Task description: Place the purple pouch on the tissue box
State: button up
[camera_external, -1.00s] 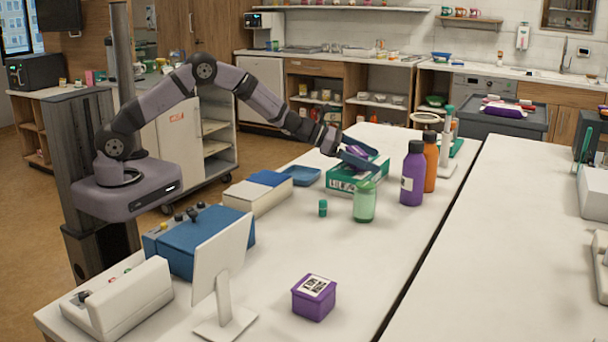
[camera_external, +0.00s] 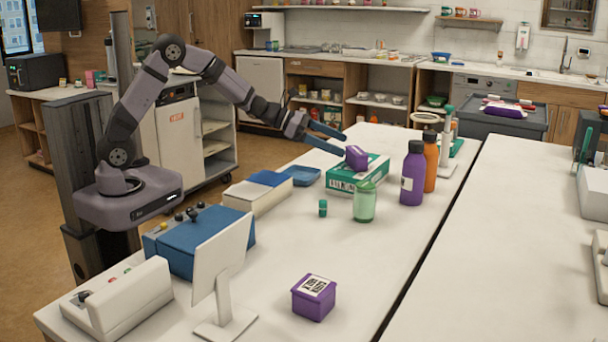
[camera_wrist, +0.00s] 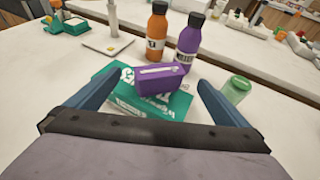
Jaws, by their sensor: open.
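The purple pouch (camera_external: 356,157) rests on top of the green and white tissue box (camera_external: 345,180), standing apart from my fingers. In the wrist view the pouch (camera_wrist: 160,78) sits on the far part of the tissue box (camera_wrist: 130,104), its zip-like light strip facing up. My gripper (camera_external: 335,141) is open and empty, a little to the left of the pouch and slightly above it. In the wrist view my gripper's (camera_wrist: 150,95) two blue fingers are spread wide, with the box and pouch beyond and between them.
A purple bottle (camera_external: 412,174) and an orange bottle (camera_external: 430,160) stand right of the box. A green translucent jar (camera_external: 365,202) stands close in front of it. A blue tray (camera_external: 300,175) lies to its left.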

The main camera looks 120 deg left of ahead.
jog(key=shift+s+d+r, duration=0.25)
jog(key=shift+s, duration=0.3)
jog(key=w+d+r+m+g+h+p, duration=0.1)
jog(key=d+r+m+h+p, duration=0.25)
jog(key=d, duration=0.55)
jog(key=w+d+m+g+h+p, duration=0.1)
jog(key=d+m+h+p, duration=0.1)
jog(key=d+m+p, duration=0.5)
jog(key=w+d+r+m+g+h, duration=0.15)
jog(key=d+m, duration=0.25)
jog(key=d, duration=0.8)
jog(key=s+d+r+m+g+h+p, duration=0.1)
jog(key=s+d+r+m+g+p, duration=0.15)
jog(key=s+d+m+p, duration=0.4)
jog(key=s+d+r+m+g+h+p, duration=0.1)
jog(key=s+d+r+m+g+p, duration=0.2)
jog(key=s+d+m, duration=0.45)
jog(key=s+d+r+m+g+y+p, duration=0.1)
jog(key=s+m+y+p, duration=0.1)
jog(key=m, duration=0.4)
jog(key=s+d+r+m+g+y+p, duration=0.1)
jog(key=s+r+m+g+p, duration=0.1)
jog(key=s+m+p, duration=0.2)
jog(key=s+m, duration=0.2)
jog(key=shift+s+y, duration=0.3)
jog(key=shift+y, duration=0.1)
